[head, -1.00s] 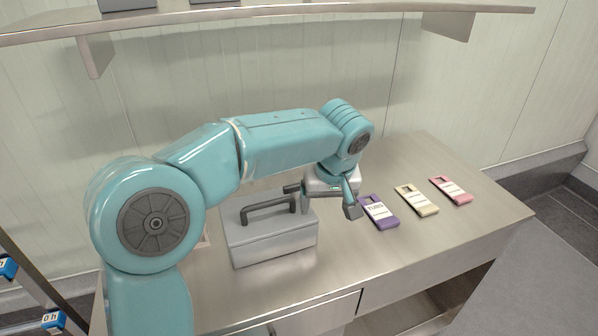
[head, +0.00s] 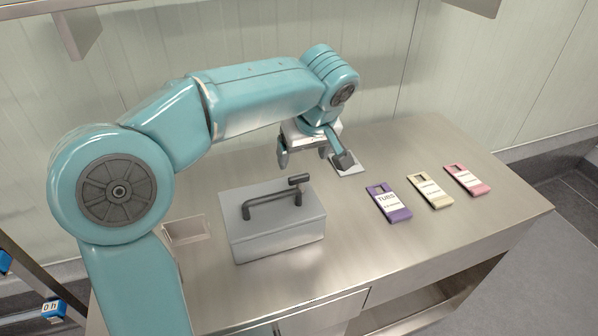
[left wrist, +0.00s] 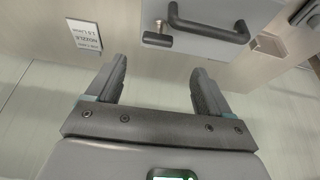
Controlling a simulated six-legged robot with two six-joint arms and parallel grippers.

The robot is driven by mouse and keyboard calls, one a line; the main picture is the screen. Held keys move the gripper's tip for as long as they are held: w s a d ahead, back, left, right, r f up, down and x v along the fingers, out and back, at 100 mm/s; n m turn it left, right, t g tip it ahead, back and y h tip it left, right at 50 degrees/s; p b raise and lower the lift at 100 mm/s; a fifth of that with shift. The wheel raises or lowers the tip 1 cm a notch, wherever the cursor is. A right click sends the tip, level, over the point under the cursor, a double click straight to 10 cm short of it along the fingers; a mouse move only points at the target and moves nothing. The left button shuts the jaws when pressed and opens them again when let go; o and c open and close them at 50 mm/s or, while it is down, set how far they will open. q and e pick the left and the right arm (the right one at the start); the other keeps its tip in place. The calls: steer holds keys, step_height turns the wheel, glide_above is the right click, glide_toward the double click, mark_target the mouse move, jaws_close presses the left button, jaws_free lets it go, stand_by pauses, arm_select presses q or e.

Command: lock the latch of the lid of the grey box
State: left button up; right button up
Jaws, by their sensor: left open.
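The grey box (head: 275,238) stands shut on the steel table, with a dark bar handle (head: 262,203) on its lid. A small dark lever (head: 299,180), apparently the latch, sits on a short post beside the handle's right end. In the left wrist view the lever (left wrist: 158,40) and handle (left wrist: 212,30) show at the top, beyond the fingers. My left gripper (head: 313,160) is open and empty behind the box, apart from the lever; its fingers (left wrist: 160,72) also show in the wrist view. Whether the latch is locked I cannot tell. My right gripper is out of view.
Purple (head: 388,203), cream (head: 429,191) and pink (head: 466,180) tags lie to the right of the box. A white label (head: 349,170) lies near my left gripper. A shallow square recess or tray (head: 187,229) is left of the box. The right front tabletop is clear.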

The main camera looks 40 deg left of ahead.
mark_target(299, 176)
arm_select(q)
steer(key=x, duration=0.8)
steer(key=shift+d+f, duration=0.1)
steer(key=shift+f, duration=0.05)
steer(key=shift+w+f, duration=0.35)
steer(key=shift+f, duration=0.15)
steer(key=shift+s+r, duration=0.1)
steer(key=shift+s, duration=0.1)
steer(key=shift+c, duration=0.6)
steer(key=shift+w, duration=0.1)
steer(key=c, duration=0.9)
